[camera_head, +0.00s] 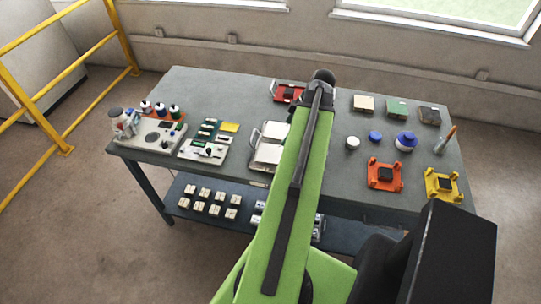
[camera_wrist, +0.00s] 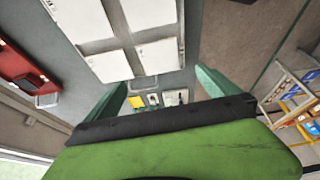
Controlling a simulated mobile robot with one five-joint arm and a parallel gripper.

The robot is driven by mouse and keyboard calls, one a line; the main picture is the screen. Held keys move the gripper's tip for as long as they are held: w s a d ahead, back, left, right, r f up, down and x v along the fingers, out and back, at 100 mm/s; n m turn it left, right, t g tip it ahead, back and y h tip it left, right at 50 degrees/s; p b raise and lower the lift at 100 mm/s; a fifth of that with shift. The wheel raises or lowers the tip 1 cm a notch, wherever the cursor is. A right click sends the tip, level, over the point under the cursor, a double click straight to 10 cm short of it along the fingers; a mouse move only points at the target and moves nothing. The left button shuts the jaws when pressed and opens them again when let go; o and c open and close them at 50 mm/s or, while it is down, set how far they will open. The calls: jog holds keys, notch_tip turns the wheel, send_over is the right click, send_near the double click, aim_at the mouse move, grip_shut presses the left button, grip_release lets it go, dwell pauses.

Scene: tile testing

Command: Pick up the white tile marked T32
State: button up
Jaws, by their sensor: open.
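White tiles lie in a pale tray (camera_head: 255,135) at the middle of the grey table, partly hidden behind my green arm in the head view. In the wrist view, large white tiles (camera_wrist: 110,66) show close up in the upper middle, with another white tile (camera_wrist: 160,56) to the right. I cannot read T32 on any of them. My gripper (camera_wrist: 160,80) is open, its two green fingers apart with nothing between them; they appear below the tiles in the picture. My arm hides the gripper in the head view.
A red fixture (camera_head: 288,92) stands behind the tray. A board with small parts (camera_head: 203,150) and a grey device (camera_head: 155,134) stand left. A lower shelf (camera_head: 180,207) holds several pale blocks.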

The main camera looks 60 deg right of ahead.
jog(key=b, duration=0.8)
send_over(278, 155)
notch_tip(278, 155, down, 9)
jog(key=shift+d, duration=0.1)
jog(key=shift+r+p, duration=0.1)
jog(key=shift+p, duration=0.25)
